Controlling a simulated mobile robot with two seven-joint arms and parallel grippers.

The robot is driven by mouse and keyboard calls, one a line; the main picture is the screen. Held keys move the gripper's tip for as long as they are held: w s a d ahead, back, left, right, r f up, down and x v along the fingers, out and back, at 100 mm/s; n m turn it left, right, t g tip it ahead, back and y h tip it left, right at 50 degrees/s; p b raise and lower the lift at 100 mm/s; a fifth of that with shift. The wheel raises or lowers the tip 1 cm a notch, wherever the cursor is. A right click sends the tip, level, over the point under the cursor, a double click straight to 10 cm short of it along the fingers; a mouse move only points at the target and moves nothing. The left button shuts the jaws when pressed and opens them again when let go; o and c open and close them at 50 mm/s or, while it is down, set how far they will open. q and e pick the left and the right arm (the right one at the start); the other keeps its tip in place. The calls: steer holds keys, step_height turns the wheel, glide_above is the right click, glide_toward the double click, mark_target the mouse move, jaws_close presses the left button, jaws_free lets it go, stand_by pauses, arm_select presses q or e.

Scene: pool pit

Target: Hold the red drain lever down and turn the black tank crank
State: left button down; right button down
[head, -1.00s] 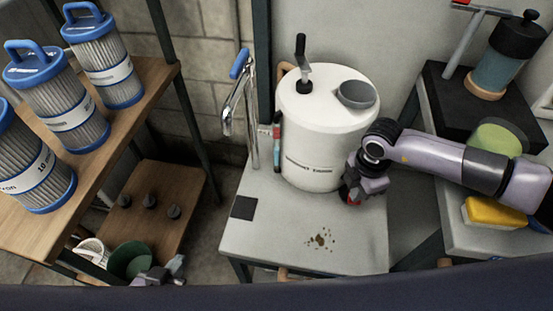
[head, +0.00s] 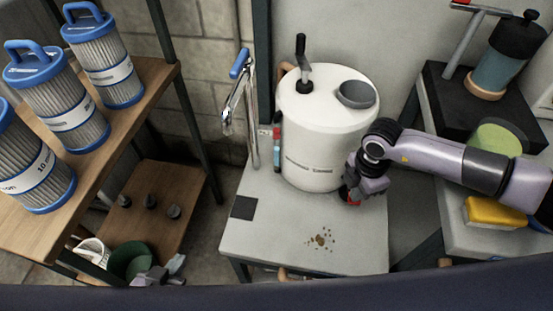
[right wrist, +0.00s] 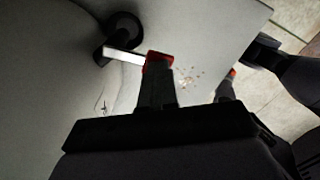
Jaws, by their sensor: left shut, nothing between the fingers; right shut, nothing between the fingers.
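The white tank (head: 325,135) stands upright on the grey table. The black crank (head: 301,62) rises from its lid, with its handle upright. The red drain lever (head: 345,194) is low at the tank's front right, partly hidden by my gripper. In the right wrist view, the red lever end (right wrist: 158,62) sits on a pale metal arm from a black round fitting. My right gripper (head: 352,196) is shut and empty at the lever; its fingertips overlap the red end, and contact is unclear. My left gripper (head: 172,270) is shut and empty at the bottom left, far from the crank.
A chrome tap (head: 245,105) with a blue handle stands left of the tank. A grey cup (head: 356,94) sits on the lid. Filter cartridges (head: 68,115) fill the left shelf. A yellow sponge (head: 494,212) lies on the right.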

steer(key=shift+f, duration=0.15)
steer(key=shift+f+b, duration=0.4)
steer(key=shift+r, duration=0.1)
step_height(320, 180, up, 5)
steer(key=p, duration=0.4)
steer(key=shift+p, duration=0.4)
steer(key=shift+r+p, duration=0.6)
steer(key=shift+r, duration=0.4)
steer(key=shift+f, duration=0.1)
